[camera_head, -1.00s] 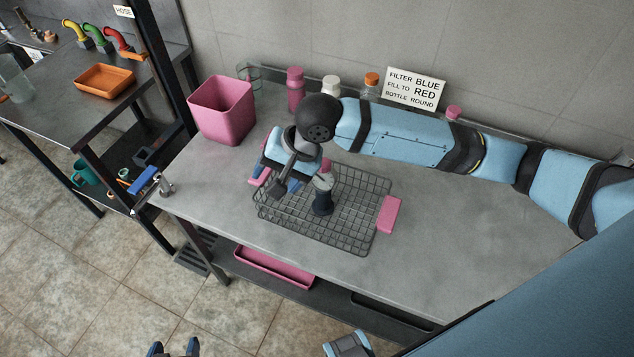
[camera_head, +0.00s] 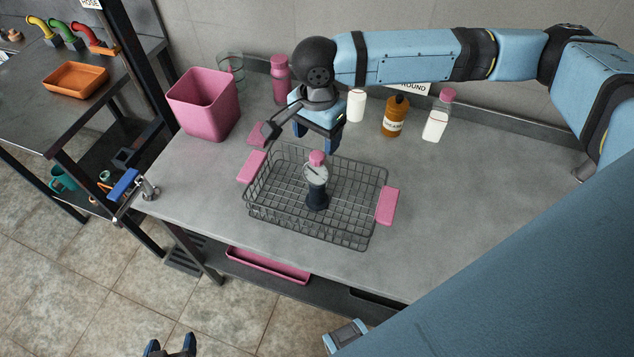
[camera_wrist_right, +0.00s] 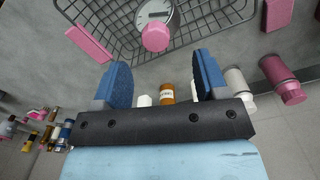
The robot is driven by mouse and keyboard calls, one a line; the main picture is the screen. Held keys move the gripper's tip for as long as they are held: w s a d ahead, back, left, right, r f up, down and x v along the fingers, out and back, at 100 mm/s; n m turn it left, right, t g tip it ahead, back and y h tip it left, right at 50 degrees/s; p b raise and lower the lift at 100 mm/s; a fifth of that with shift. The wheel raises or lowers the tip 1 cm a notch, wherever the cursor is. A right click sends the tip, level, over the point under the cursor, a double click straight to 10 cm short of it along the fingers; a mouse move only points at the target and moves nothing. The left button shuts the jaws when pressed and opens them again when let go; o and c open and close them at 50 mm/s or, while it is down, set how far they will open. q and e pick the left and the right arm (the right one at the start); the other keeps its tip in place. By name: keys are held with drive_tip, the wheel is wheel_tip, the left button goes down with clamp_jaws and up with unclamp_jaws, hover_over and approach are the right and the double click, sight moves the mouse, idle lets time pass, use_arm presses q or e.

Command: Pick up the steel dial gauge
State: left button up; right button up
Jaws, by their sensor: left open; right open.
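The steel dial gauge (camera_head: 316,174) stands upright in the wire basket (camera_head: 262,224), with a round pale face, a dark lower body and a pink knob on top. In the right wrist view the gauge (camera_wrist_right: 172,16) shows at the top edge, partly cut off, its pink knob towards me. My right gripper (camera_head: 318,142) is open and empty, just behind and above the gauge, its blue fingers apart from it. In the wrist view the right fingers (camera_wrist_right: 160,65) frame empty space below the knob. My left gripper (camera_head: 170,346) is open at the bottom edge, low over the floor.
The basket has pink handles (camera_head: 387,206) at its ends. A pink bin (camera_head: 205,105) and a pink bottle (camera_head: 281,80) stand at the back left. White, brown (camera_head: 395,117) and pink-capped bottles stand along the wall.

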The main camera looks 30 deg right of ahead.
sight(317, 156)
drive_tip(key=shift+s+a+f, duration=0.1)
drive_tip(key=shift+s+f, duration=0.05)
drive_tip(key=shift+f, duration=1.4)
drive_tip(key=shift+s+a+f, duration=0.1)
drive_tip(key=shift+f, duration=1.45)
drive_tip(key=shift+s, duration=0.1)
drive_tip(key=c, duration=1.2)
clamp_jaws()
